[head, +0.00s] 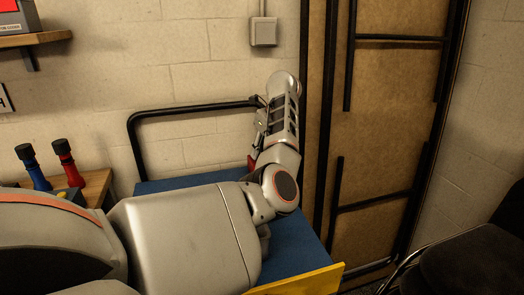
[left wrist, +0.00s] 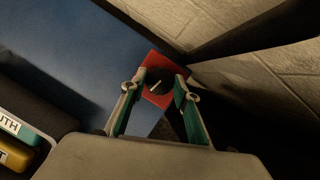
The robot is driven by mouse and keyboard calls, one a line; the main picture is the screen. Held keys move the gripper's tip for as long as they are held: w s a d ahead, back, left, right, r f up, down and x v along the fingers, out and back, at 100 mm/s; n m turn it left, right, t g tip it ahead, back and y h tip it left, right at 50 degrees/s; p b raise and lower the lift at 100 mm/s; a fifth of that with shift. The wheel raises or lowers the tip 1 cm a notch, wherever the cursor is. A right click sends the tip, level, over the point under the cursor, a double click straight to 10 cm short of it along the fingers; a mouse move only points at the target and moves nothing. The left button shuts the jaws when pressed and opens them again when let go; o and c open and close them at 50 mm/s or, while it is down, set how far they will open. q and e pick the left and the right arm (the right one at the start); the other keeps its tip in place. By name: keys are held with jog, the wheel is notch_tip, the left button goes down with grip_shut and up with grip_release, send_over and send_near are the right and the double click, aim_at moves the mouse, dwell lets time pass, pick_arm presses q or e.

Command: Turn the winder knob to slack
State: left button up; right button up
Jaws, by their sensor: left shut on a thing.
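The winder knob (left wrist: 158,82) is a round dark knob with a white pointer line, set on a red square plate (left wrist: 152,64) in the left wrist view. The pointer line lies slanted, rising to the right. My left gripper (left wrist: 156,88) has its two fingers on either side of the knob and is shut on it. In the head view a bit of red (head: 251,163) shows beside my left arm at the far end of the blue surface; the knob itself is hidden there by my arm. My right gripper is not in view.
A blue surface (head: 190,181) with a black rail (head: 190,110) stands against the block wall. A yellow board (head: 300,280) lies at its front. Blue (head: 34,170) and red (head: 68,165) black-capped objects stand left. A brown panel (head: 390,120) stands right.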

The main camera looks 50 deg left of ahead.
pick_arm(q)
jog(key=shift+f, duration=0.15)
jog(key=o, duration=1.1)
jog(key=shift+r, duration=0.2)
jog(key=shift+d+r, duration=0.15)
jog(key=shift+r, duration=0.1)
jog(key=v, duration=1.1)
jog(key=shift+r, duration=0.1)
